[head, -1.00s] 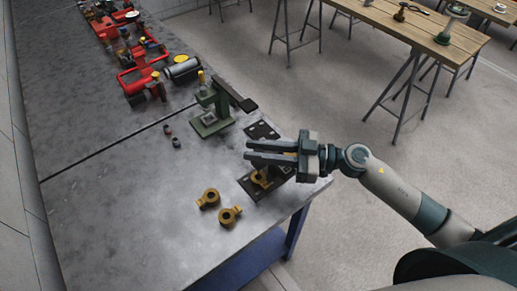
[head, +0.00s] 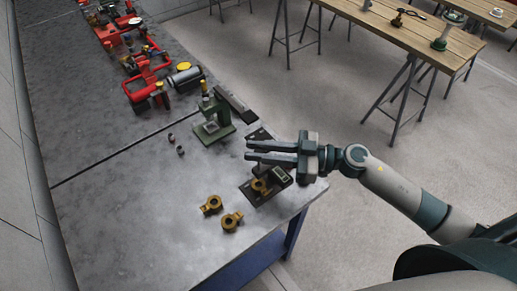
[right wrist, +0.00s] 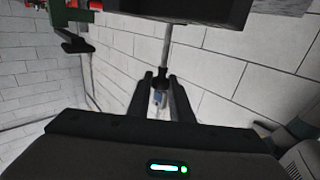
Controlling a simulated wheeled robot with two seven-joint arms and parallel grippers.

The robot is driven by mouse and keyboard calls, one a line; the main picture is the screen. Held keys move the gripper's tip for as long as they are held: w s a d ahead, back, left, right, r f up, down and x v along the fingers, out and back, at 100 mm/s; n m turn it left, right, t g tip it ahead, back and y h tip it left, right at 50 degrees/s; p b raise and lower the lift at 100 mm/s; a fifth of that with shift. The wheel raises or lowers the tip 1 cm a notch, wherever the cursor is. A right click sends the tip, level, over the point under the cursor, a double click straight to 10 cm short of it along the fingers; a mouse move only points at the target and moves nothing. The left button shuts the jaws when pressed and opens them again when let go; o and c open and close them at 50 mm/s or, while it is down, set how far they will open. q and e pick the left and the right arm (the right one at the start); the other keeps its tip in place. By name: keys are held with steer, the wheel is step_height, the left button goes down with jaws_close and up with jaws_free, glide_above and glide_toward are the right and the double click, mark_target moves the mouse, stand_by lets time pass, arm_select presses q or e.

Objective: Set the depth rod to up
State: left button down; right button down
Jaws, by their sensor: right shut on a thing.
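My right gripper (head: 249,150) reaches in from the right over the front end of the bench. In the right wrist view its two dark fingers (right wrist: 160,88) are closed on the lower end of a thin grey rod, which I take as the depth rod (right wrist: 167,45). The rod runs straight to a dark block (right wrist: 205,10) at the top edge of that view. In the head view a dark gauge body with a small pale display (head: 279,175) sits just below the gripper. The fingers hide the rod there. My left gripper is out of view.
A brass fitting (head: 260,186) sits on a dark plate (head: 251,194). Two loose brass fittings (head: 211,204) (head: 231,220) lie to the left. A green press stand (head: 213,130), small dark parts and red pump equipment (head: 148,80) stand farther back. The bench's left front is clear.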

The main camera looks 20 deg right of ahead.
steer(key=c, duration=1.7)
jaws_free()
steer(key=shift+w+r, duration=0.1)
steer(key=shift+r, duration=0.2)
steer(key=shift+o, duration=0.6)
steer(key=shift+f, duration=0.15)
steer(key=shift+d, duration=0.15)
steer(key=shift+s+d+f+b, duration=0.15)
steer(key=shift+s+d+b, duration=0.25)
steer(key=shift+d, duration=0.15)
steer(key=b+v, duration=0.6)
steer(key=v, duration=1)
steer(key=shift+r, duration=0.25)
